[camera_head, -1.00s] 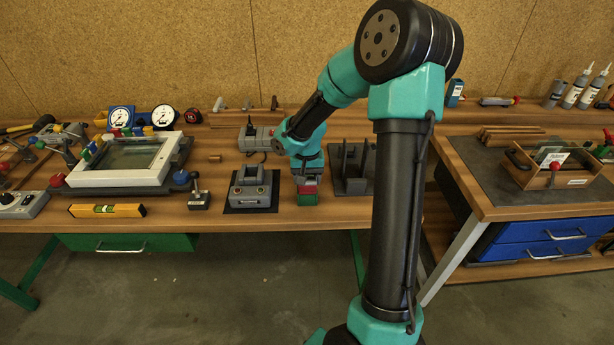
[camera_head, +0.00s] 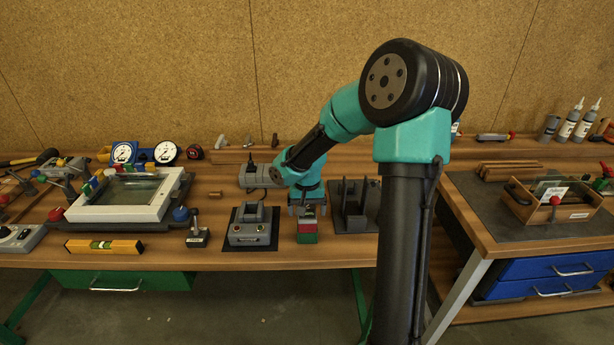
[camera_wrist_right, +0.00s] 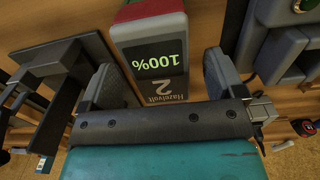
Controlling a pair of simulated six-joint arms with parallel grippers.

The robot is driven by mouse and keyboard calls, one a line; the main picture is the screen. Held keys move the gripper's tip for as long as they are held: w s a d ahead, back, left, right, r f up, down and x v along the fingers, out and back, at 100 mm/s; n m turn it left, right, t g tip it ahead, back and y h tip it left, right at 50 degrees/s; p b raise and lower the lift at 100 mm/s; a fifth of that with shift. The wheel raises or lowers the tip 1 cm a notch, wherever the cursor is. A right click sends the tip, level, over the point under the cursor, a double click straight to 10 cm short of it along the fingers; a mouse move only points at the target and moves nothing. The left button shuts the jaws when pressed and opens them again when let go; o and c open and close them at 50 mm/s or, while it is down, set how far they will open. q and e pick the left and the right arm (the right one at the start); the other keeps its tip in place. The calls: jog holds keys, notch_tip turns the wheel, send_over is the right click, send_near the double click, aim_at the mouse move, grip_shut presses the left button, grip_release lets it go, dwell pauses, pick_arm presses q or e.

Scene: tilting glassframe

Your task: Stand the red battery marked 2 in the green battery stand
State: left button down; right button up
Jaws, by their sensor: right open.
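In the right wrist view my right gripper (camera_wrist_right: 162,80) is open, one finger on each side of the battery, with visible gaps. My left gripper is out of view.
A grey charger-like device (camera_head: 249,230) on a black mat stands left of the stand. A dark rack (camera_head: 355,215) with upright plates stands close on the right. A white-framed glass panel (camera_head: 125,198) and a yellow level (camera_head: 104,246) lie farther left.

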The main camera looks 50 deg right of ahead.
notch_tip(320, 180, up, 15)
jog(key=shift+f, duration=0.2)
dwell(0.9)
